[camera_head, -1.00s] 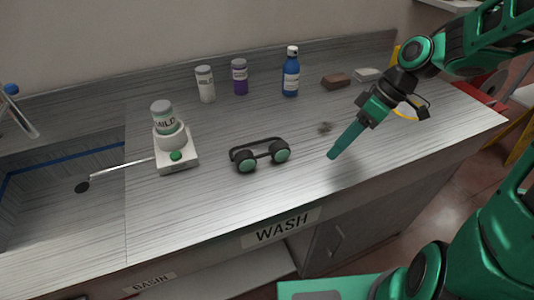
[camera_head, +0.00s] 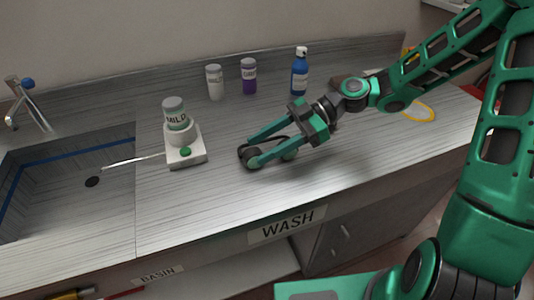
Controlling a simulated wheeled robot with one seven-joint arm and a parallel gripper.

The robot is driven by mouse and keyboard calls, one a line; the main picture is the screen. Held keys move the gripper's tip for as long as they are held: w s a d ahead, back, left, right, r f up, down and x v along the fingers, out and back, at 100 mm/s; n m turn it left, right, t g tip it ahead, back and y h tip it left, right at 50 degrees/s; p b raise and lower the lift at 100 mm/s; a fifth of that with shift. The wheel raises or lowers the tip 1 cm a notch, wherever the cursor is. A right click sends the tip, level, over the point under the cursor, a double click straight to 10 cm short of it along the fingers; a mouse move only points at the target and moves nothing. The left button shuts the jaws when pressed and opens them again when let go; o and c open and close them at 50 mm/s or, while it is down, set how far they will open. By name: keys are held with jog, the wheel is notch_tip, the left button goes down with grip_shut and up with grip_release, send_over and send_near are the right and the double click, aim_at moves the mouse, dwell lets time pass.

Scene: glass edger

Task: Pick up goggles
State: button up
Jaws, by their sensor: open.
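The goggles (camera_head: 246,154), dark with round green lenses, lie on the grey worktop (camera_head: 215,205) right of the white dispenser. My gripper (camera_head: 251,151) is open, with its two long green fingers pointing left over the goggles. The fingers cover much of the goggles, so only the left lens part and a bit of the right one show. I cannot tell whether the fingers touch them.
A white dispenser (camera_head: 188,155) holding a jar (camera_head: 174,113) stands left of the goggles. A white bottle (camera_head: 215,82), a purple bottle (camera_head: 249,76) and a blue bottle (camera_head: 299,72) stand behind. A basin (camera_head: 60,185) is at left. The front worktop is clear.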

aim_at(243, 156)
jog(key=shift+x, duration=3.95)
jog(key=shift+r, duration=0.1)
jog(key=c, duration=1.2)
jog(key=shift+o, duration=0.2)
jog(key=shift+r, duration=0.15)
